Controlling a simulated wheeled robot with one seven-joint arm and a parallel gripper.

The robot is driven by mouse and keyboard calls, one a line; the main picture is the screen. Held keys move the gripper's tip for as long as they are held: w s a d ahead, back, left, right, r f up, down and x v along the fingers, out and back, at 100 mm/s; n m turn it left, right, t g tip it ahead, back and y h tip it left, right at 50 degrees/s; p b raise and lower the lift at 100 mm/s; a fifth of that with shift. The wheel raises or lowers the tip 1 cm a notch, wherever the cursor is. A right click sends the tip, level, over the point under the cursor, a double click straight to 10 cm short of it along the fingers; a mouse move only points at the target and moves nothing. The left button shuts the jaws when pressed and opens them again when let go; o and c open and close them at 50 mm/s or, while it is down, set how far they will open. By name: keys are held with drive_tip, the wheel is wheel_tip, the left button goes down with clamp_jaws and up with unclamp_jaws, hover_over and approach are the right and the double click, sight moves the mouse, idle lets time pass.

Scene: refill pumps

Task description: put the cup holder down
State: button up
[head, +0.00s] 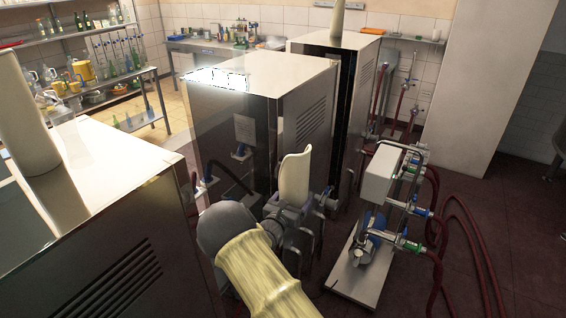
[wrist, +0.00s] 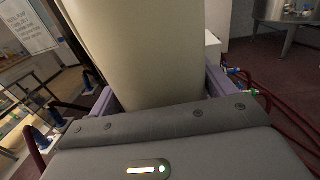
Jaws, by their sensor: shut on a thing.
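The cup holder is a tall cream, curved piece (head: 295,175) standing roughly upright in my gripper (head: 292,207), in the middle of the head view. In the wrist view the cup holder (wrist: 140,50) fills the upper middle, between the two purplish fingers of my gripper (wrist: 158,92). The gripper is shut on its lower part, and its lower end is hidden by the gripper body. In the head view it shows in front of the middle steel cabinet; whether it touches anything else cannot be told.
Steel cabinets stand left (head: 130,240), middle (head: 262,110) and behind (head: 335,60). Similar cream pieces stand on the left (head: 22,115) and rear (head: 338,20) cabinets; the middle top is bare. A pump cart (head: 345,270) with red hoses (head: 480,250) stands right.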

drive_tip(key=s+d+f+n+t+y, duration=0.1)
drive_tip(key=s+d+f+n+y, duration=0.2)
drive_tip(key=s+f, duration=0.6)
drive_tip(key=s+d+f+n+t+y, duration=0.1)
drive_tip(key=s+d+f+y, duration=0.4)
drive_tip(key=s+f, duration=0.5)
drive_tip(key=shift+s+d+f+n+y+b, duration=0.15)
drive_tip(key=shift+s+f+n+y+b, duration=0.2)
drive_tip(key=shift+s+n, duration=0.7)
drive_tip(key=shift+d, duration=0.1)
